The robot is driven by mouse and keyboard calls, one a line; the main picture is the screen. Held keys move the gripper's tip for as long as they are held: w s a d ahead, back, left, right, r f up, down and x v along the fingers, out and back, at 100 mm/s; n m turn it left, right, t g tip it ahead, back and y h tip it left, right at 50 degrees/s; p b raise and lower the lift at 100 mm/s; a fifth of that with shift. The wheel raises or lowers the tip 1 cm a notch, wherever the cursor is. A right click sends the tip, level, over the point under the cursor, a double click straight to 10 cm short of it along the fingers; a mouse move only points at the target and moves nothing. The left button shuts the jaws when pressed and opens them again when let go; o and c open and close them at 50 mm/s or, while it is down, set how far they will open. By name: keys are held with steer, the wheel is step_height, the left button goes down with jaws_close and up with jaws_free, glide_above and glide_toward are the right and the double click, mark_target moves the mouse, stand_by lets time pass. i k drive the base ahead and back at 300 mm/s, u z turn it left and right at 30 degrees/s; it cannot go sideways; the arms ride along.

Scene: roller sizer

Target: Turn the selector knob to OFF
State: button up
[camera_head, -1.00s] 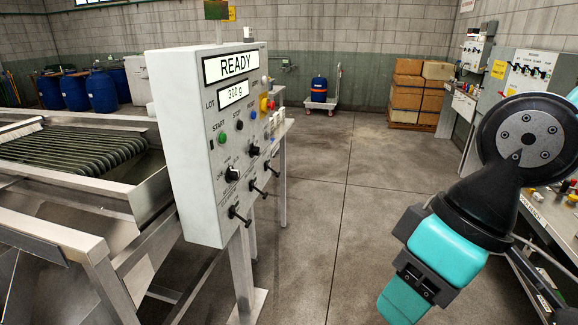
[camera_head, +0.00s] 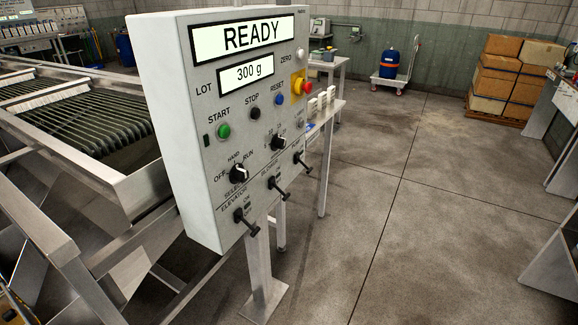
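The selector knob (camera_head: 238,174) is a black rotary knob low on the left of a grey control panel (camera_head: 225,135). OFF is printed to its left, HAND above it and RUN to its upper right. A small pale mark shows on the knob's upper right side; its exact setting is too small to be sure of. The panel's display (camera_head: 243,38) reads READY and a smaller one (camera_head: 246,75) reads 300 g. My gripper and arm are not in view.
A second black knob (camera_head: 278,142) and several black levers (camera_head: 244,221) sit near the selector. Green (camera_head: 223,131), black (camera_head: 255,113) and blue (camera_head: 279,99) buttons and a red emergency stop (camera_head: 304,87) are above. Roller machine (camera_head: 85,125) stands left; open floor (camera_head: 420,220) lies right.

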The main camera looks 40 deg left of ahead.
mark_target(237, 175)
steer(key=u, duration=0.1)
steer(key=i, duration=0.6)
steer(key=u, duration=0.9)
steer(key=i, duration=0.4)
steer(key=u, duration=0.5)
